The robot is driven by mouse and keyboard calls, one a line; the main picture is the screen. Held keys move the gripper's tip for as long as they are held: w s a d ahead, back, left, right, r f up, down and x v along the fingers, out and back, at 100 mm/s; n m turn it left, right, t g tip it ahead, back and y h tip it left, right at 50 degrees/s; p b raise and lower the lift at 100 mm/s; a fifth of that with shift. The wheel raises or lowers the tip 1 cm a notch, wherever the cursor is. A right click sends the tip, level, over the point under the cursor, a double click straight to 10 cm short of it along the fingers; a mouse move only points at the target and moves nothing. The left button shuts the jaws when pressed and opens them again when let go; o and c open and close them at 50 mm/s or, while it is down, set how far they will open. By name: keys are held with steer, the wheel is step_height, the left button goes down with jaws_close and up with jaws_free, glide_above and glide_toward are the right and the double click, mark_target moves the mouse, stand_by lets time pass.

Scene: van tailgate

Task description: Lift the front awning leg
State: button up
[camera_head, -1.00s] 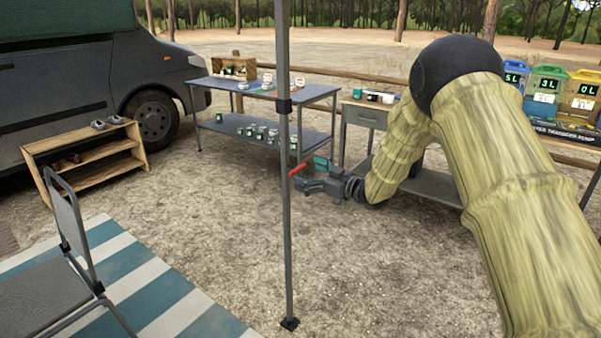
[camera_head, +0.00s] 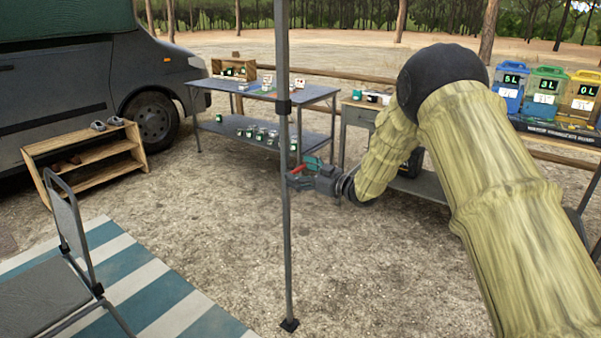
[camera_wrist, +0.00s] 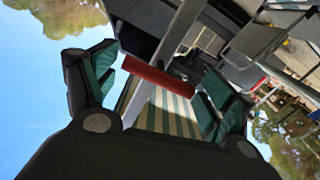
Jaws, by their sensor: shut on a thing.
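The front awning leg (camera_head: 285,225) is a thin grey upright pole with a dark collar (camera_head: 284,107) partway up. Its dark foot (camera_head: 289,324) appears to rest on the gravel. A short red bar-shaped handle (camera_wrist: 157,75) lies across the leg (camera_wrist: 180,38) in the wrist view. My gripper (camera_head: 302,170), with teal finger pads, is beside the leg on its right, below the collar. How the handle joins the leg is unclear.
A folding chair (camera_head: 68,225) stands on a striped mat (camera_head: 160,290) at left. A shoe rack (camera_head: 85,150) and van (camera_head: 90,80) are behind. A blue-grey table (camera_head: 265,92) and cabinet (camera_head: 358,117) stand beyond the leg. The gravel right of the foot is clear.

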step_height(320, 180, up, 13)
steer(key=p, duration=0.6)
steer(key=shift+a+f+p, duration=0.2)
steer(key=shift+p, duration=0.2)
steer(key=o, duration=1.2)
steer(key=shift+r, duration=0.1)
steer(key=shift+c, duration=0.2)
steer(key=shift+s, duration=0.1)
steer(key=shift+d, duration=0.2)
steer(key=v, duration=1.2)
